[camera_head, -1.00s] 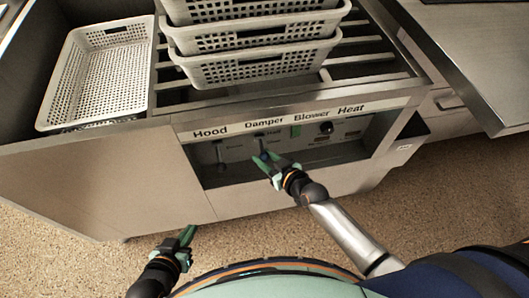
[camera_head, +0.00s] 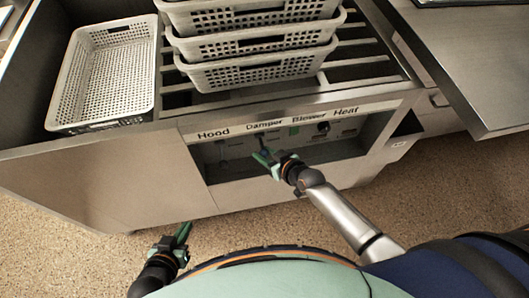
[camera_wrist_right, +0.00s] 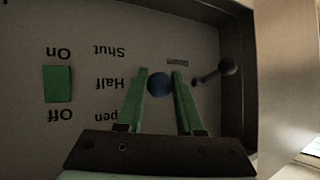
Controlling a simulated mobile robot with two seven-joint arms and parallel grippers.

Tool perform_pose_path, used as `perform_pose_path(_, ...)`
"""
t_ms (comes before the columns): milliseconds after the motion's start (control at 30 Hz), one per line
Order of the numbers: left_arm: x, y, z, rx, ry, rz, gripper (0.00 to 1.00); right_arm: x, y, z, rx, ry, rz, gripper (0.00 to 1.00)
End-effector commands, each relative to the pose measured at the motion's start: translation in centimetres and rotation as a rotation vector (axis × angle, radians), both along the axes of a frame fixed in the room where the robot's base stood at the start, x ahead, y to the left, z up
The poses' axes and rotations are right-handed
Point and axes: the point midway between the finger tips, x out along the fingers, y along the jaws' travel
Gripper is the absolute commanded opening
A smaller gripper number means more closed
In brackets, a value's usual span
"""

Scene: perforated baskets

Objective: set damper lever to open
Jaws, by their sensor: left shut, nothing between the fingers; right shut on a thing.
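The damper lever's blue knob (camera_wrist_right: 160,85) sits between my right fingertips in the right wrist view, level with the "Half" label (camera_wrist_right: 108,84). That view is upside down, with "Shut" above and "Open", partly hidden, below. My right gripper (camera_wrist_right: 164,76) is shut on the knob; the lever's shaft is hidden. In the head view my right gripper (camera_head: 266,157) reaches into the panel recess under the "Damper" label (camera_head: 264,125). My left gripper (camera_head: 182,236) is shut and empty, low in front of the cabinet.
The hood lever with a dark ball (camera_wrist_right: 228,66) stands beside my right gripper. The green blower switch (camera_wrist_right: 57,84) is on its other side. Recess walls surround the controls. Stacked white baskets (camera_head: 260,70) and a single basket (camera_head: 104,75) sit above.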

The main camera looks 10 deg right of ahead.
Motion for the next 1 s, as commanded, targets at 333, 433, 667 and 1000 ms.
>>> perform_pose_path(333, 0.1, -0.1, 0.2, -0.002, -0.004, -0.001, 0.0, 0.0, 0.0, 0.0, -0.001, 0.0, -0.001, 0.66)
perform_pose_path(433, 0.3, -0.1, 0.2, -0.003, -0.006, -0.001, 0.0, 0.0, 0.0, 0.0, -0.001, 0.0, -0.001, 0.66)
perform_pose_path(667, 0.7, -0.1, 0.8, -0.003, -0.015, -0.001, 0.0, -0.5, -0.3, 0.5, -0.001, -0.001, 0.0, 0.66)
perform_pose_path(1000, 0.4, 0.7, 2.3, 0.005, -0.026, 0.015, 0.0, -5.2, -2.7, 3.9, -0.002, 0.0, 0.0, 0.66)
